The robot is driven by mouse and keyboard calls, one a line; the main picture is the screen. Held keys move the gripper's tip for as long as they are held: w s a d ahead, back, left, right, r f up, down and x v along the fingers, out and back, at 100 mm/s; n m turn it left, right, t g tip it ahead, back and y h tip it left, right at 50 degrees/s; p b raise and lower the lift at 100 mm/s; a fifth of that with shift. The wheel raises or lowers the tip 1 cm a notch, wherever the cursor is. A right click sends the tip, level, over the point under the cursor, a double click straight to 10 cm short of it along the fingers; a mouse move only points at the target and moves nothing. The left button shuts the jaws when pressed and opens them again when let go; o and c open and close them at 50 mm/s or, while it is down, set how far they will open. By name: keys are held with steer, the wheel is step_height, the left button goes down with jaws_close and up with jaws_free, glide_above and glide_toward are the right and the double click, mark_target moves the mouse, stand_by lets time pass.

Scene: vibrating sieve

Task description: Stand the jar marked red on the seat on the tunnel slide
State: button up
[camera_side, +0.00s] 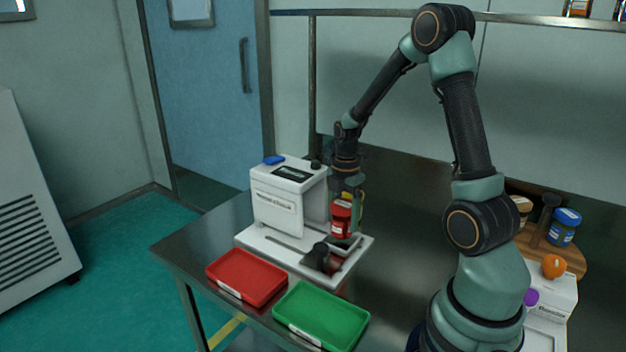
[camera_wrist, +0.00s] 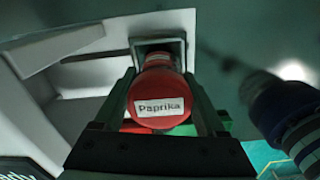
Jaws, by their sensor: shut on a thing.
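The jar marked red (camera_side: 341,222) has a red body and a red lid labelled "Paprika" (camera_wrist: 160,106). My gripper (camera_side: 347,198) is shut on it from above, with one finger on each side of the jar in the wrist view (camera_wrist: 162,85). The jar is about upright. In the wrist view the seat's frame (camera_wrist: 143,44) shows behind the jar. I cannot tell whether the base touches the seat.
A dark knob (camera_side: 318,257) stands on the machine's base close to the jar. A red tray (camera_side: 247,277) and a green tray (camera_side: 320,314) lie in front. On the right are a round wooden board (camera_side: 575,259) with jars and another white device (camera_side: 560,292).

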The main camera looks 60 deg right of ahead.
steer(key=shift+f, duration=0.95)
steer(key=o, duration=1.4)
steer(key=shift+f, duration=0.1)
